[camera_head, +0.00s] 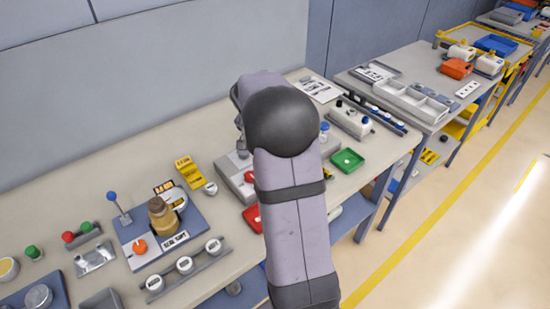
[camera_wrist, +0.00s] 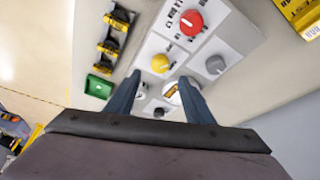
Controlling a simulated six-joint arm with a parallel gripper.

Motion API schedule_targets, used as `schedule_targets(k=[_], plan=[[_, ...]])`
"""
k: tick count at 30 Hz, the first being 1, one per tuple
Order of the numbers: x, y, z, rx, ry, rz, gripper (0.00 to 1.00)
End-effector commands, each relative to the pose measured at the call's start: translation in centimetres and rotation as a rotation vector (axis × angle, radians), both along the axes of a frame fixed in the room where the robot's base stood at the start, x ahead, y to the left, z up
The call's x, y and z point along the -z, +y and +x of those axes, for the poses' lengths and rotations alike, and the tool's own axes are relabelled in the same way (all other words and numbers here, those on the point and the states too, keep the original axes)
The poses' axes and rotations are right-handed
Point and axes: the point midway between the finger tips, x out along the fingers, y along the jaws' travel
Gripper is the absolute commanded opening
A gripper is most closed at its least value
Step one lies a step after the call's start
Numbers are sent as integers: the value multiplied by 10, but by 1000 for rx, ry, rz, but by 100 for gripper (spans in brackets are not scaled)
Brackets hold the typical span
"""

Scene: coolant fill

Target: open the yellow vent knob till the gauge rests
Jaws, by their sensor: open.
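The yellow vent knob (camera_wrist: 160,63) sits on a light panel in the wrist view, between a red knob (camera_wrist: 191,22) and the lower part of the panel. My gripper (camera_wrist: 159,79) is open and empty, its two dark blue fingers apart. The yellow knob shows just beyond the fingertips, in line with the gap; I cannot tell the height between them. A round white dial (camera_wrist: 171,92), likely the gauge, is partly hidden by the right finger, and its needle cannot be read. In the head view my arm hides the gripper and the knob.
A grey knob (camera_wrist: 215,64) is right of the yellow one. Several yellow-and-black parts (camera_wrist: 110,47) and a green tray (camera_wrist: 100,87) lie left of the panel. A yellow box (camera_wrist: 302,14) is at top right. The head view shows a crowded bench (camera_head: 60,205).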

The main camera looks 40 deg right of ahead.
Motion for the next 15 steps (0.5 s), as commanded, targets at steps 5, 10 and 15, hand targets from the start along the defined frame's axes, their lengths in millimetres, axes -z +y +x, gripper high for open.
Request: schedule_targets(k=[5, 10, 15], plan=[[3, -1, 0, 7, 2, 3, 48], [17, -7, 2, 7, 4, 4, 48], [37, -15, 5, 7, 5, 3, 48]])
